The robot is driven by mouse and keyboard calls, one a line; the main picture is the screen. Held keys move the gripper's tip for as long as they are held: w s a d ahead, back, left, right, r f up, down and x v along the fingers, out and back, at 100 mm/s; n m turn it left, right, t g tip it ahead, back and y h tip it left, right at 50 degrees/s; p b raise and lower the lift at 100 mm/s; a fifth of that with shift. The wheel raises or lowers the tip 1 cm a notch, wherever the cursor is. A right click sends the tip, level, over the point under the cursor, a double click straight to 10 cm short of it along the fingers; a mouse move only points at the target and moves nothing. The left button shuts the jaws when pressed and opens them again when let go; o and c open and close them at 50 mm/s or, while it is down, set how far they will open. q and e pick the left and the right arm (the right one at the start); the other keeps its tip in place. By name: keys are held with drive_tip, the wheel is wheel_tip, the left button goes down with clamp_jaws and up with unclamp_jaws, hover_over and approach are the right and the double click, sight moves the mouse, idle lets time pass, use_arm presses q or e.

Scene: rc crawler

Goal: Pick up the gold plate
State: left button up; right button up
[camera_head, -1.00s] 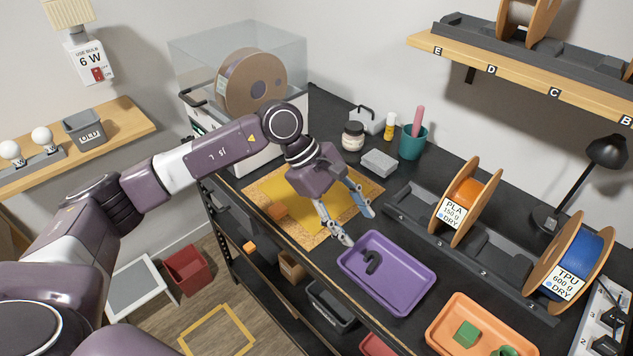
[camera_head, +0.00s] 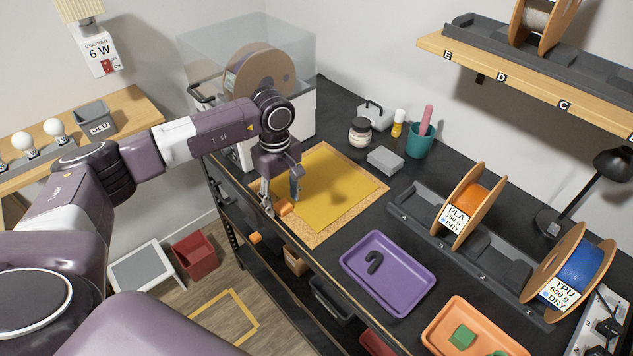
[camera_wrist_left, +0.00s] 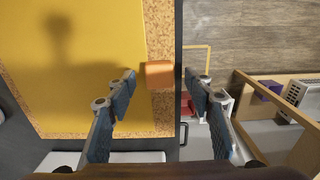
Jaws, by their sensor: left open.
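The gold plate (camera_head: 335,185) lies flat on a speckled cork mat (camera_head: 318,238) on the black workbench. It fills much of the left side of the left wrist view (camera_wrist_left: 95,40). An orange block (camera_head: 285,209) sits at the plate's front edge, over the cork border; I cannot tell if it is joined to the plate. My left gripper (camera_head: 281,203) is open and empty, pointing down above this edge. In the left wrist view the orange block (camera_wrist_left: 160,74) shows between the spread fingertips (camera_wrist_left: 160,82). My right gripper is not in view.
A purple tray (camera_head: 375,292) with a dark curved piece and an orange tray (camera_head: 440,345) stand to the right. Spools (camera_head: 468,205) rest in a dark rack behind them. A grey block (camera_head: 385,160) lies behind the mat. A spool enclosure (camera_head: 300,60) stands at the left.

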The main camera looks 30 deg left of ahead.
use_arm(q)
drive_tip(key=shift+f, duration=0.4)
drive_tip(key=shift+c, duration=0.3)
clamp_jaws()
drive_tip(key=shift+w+r, duration=0.1)
drive_tip(key=shift+r, duration=0.05)
